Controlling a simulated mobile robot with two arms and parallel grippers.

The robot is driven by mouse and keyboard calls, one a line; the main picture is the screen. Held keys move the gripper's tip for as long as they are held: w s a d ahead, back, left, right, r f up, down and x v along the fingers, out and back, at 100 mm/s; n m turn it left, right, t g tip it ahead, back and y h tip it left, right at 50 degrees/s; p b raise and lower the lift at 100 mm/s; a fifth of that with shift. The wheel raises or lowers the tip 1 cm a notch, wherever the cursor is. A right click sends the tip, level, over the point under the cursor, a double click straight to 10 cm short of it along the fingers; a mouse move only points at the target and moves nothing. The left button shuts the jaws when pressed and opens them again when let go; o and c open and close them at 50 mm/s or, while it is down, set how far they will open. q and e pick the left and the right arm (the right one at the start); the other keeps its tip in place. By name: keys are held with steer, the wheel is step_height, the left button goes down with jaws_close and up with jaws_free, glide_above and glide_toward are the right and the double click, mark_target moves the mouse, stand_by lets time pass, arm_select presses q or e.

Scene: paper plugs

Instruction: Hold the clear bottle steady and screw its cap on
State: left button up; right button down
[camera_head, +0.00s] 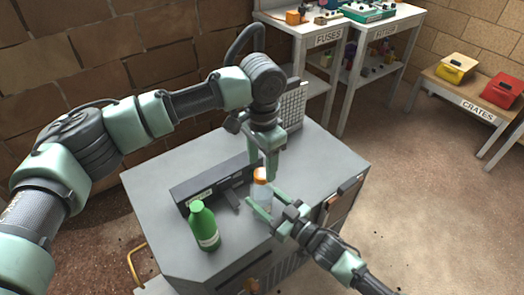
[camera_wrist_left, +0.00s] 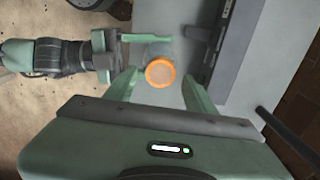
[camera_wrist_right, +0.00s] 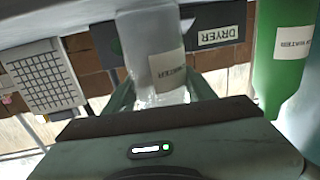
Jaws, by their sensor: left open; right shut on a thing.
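The clear bottle (camera_head: 262,192) stands upright on the grey cabinet top, its label showing in the right wrist view (camera_wrist_right: 167,70). The orange cap (camera_head: 260,174) sits at the bottle's mouth; how tightly it is seated I cannot tell. It shows as an orange disc in the left wrist view (camera_wrist_left: 160,72). My left gripper (camera_head: 265,164) points down from above, open, with its fingers on either side of the cap and visible gaps to it in its wrist view. My right gripper (camera_head: 264,204) is shut on the bottle's body from the near right side.
A green bottle (camera_head: 204,226) stands on the cabinet top (camera_head: 150,200) at the left. A dark box labelled DRYER (camera_wrist_right: 219,36) lies behind the clear bottle. A grey gridded panel (camera_head: 291,103) stands at the back. The cabinet's right part is clear.

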mark_target(262, 173)
arm_select(q)
steer(key=shift+f, duration=1.55)
jaws_close()
steer(key=shift+o, duration=0.2)
jaws_free()
steer(key=shift+r, duration=0.1)
